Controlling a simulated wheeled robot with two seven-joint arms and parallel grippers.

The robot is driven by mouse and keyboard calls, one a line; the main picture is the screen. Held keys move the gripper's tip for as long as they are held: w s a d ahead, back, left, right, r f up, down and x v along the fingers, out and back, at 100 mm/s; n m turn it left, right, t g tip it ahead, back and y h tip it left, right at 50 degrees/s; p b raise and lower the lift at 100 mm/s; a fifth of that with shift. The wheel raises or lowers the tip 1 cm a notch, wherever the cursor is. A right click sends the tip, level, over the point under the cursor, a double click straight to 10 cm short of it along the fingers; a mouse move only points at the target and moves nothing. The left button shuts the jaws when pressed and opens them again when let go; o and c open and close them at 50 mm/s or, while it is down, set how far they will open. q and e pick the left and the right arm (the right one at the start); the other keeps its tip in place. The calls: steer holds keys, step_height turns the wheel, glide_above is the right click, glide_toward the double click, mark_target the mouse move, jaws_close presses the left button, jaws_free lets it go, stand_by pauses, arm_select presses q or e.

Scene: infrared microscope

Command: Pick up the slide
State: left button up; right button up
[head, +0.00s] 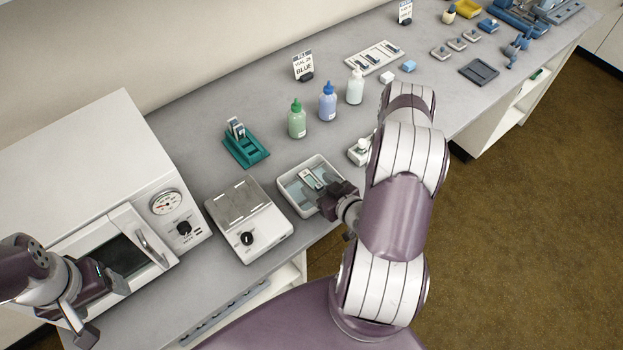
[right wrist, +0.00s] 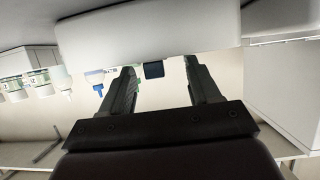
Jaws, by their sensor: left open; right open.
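A slide (head: 313,178), pale with a darker rim, lies in a shallow white tray (head: 289,195) on the bench in the head view. My right gripper (head: 337,198) is at the tray's near right edge, close to the slide; in the head view I see no contact between them. In the right wrist view its two dark fingers (right wrist: 160,88) are spread apart, with a small dark blue piece (right wrist: 153,70) showing beyond the gap; I cannot tell what it is. My left gripper (head: 95,300) is open and empty in front of the oven, far from the tray.
A hotplate-like device (head: 248,222) stands left of the tray, and a white oven (head: 100,190) further left. A green rack (head: 247,152) with upright slides stands behind. Green (head: 296,122), blue (head: 327,105) and clear (head: 355,88) bottles line the back. A small white-capped jar (head: 360,150) sits right of the tray.

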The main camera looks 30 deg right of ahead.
steer(key=shift+s+d+f, duration=0.1)
steer(key=shift+d, duration=0.15)
steer(key=shift+c, duration=1.2)
steer(key=shift+s, duration=0.1)
steer(key=c, duration=0.9)
steer(key=shift+a, duration=0.1)
